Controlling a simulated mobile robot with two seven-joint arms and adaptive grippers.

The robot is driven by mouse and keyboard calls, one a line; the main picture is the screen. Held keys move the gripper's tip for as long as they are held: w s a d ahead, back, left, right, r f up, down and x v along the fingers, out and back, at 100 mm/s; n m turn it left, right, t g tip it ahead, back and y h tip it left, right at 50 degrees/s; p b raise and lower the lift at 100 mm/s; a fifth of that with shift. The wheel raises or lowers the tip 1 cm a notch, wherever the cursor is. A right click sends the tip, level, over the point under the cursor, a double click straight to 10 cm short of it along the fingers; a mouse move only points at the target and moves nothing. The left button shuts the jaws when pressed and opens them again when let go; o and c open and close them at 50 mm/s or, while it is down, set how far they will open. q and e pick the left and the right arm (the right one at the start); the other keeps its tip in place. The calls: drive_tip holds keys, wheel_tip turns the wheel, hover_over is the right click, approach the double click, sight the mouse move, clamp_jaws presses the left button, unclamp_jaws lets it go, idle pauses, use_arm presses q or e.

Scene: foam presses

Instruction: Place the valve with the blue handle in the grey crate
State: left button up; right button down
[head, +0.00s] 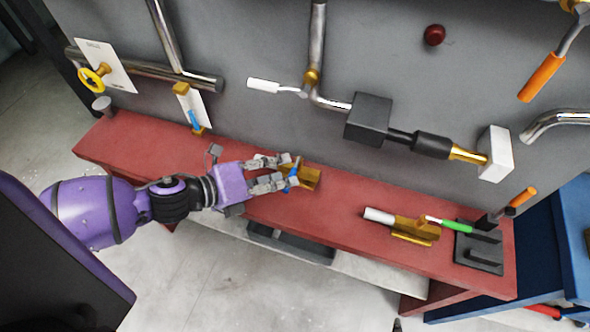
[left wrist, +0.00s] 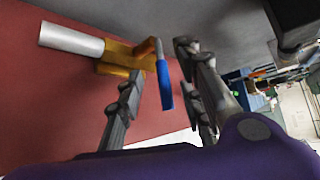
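The valve with the blue handle (head: 308,178) lies on the red bench and has a brass body. In the left wrist view its blue handle (left wrist: 164,85) stands between my fingers, and a pale cylinder extends from the brass body (left wrist: 118,55). My left gripper (head: 290,172) reaches over the bench at the valve. Its fingers (left wrist: 160,90) are apart, one on each side of the handle, with gaps visible. A dark grey crate (head: 262,238) shows below the bench's front edge, partly hidden by the bench. My right gripper is not in view.
A green-handled valve (head: 455,226) lies on the red bench (head: 350,200) by a black fixture (head: 480,262). Pipes and a black box (head: 368,118) stick out from the grey wall. Another blue-handled valve (head: 194,121) is on the wall piping. A blue cabinet (head: 540,260) stands right.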

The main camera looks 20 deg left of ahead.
sight(294, 169)
use_arm(q)
drive_tip(key=x, duration=0.4)
drive_tip(key=shift+w+d+f, duration=0.1)
drive_tip(key=shift+w+d, duration=0.2)
drive_tip(key=shift+s, duration=0.1)
clamp_jaws()
